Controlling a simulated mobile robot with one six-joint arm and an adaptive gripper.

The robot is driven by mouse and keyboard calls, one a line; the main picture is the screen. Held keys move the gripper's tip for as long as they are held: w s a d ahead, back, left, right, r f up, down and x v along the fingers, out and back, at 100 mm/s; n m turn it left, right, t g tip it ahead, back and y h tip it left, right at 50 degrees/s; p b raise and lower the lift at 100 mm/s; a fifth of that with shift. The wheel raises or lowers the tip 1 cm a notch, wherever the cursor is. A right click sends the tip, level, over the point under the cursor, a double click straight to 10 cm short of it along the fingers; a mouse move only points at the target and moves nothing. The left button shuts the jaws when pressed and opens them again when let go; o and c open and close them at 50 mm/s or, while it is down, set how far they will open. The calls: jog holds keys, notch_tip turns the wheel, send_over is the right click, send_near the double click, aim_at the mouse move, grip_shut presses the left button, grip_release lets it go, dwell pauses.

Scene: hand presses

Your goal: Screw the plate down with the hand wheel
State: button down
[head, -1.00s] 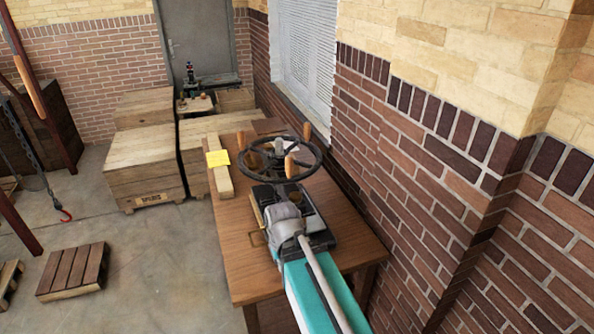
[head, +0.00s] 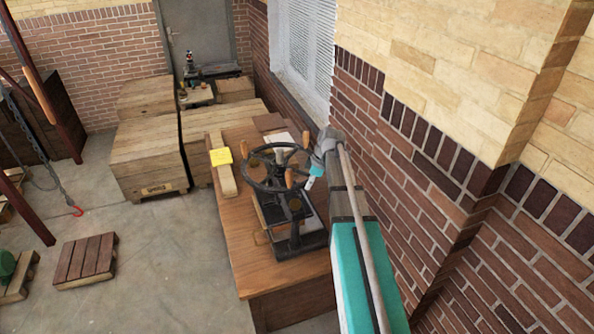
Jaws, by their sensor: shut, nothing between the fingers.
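A black hand press stands on the wooden table (head: 238,237). Its spoked hand wheel (head: 248,178) lies flat on top, with upright wooden handles, one at the front right (head: 289,179). The press body and its dark base (head: 295,240) show below the wheel; I cannot clearly make out the plate or its height. My arm comes in from the lower right and bends down at the wheel's right side. My gripper (head: 309,184) is shut and empty, beside the right rim. I cannot tell whether it touches the wheel.
A wooden beam (head: 226,181) with a yellow note (head: 221,157) lies on the table left of the press. A brick wall (head: 430,195) is close on the right. Wooden crates (head: 147,160) stand behind, left. A hook (head: 76,211) hangs above a pallet (head: 86,261).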

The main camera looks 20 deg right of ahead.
aim_at(295, 187)
jog(key=w+d+r+n+y+p, duration=0.1)
jog(key=w+d+r+n+p, duration=0.2)
jog(key=w+d+r, duration=0.1)
jog(key=shift+d+r+t, duration=0.4)
jog(key=shift+d+r, duration=0.15)
jog(key=shift+d, duration=0.65)
jog(key=shift+w+a+f, duration=0.1)
jog(key=shift+f, duration=0.1)
jog(key=a+f+b, duration=0.2)
jog(key=w+a+f+b, duration=0.1)
jog(key=a+f+b, duration=0.1)
jog(key=f+b, duration=0.1)
jog(key=a+f+b, duration=0.2)
jog(key=f+b, duration=0.1)
jog(key=shift+w+a, duration=0.55)
jog(key=shift+a, duration=0.4)
jog(key=shift+a, duration=0.15)
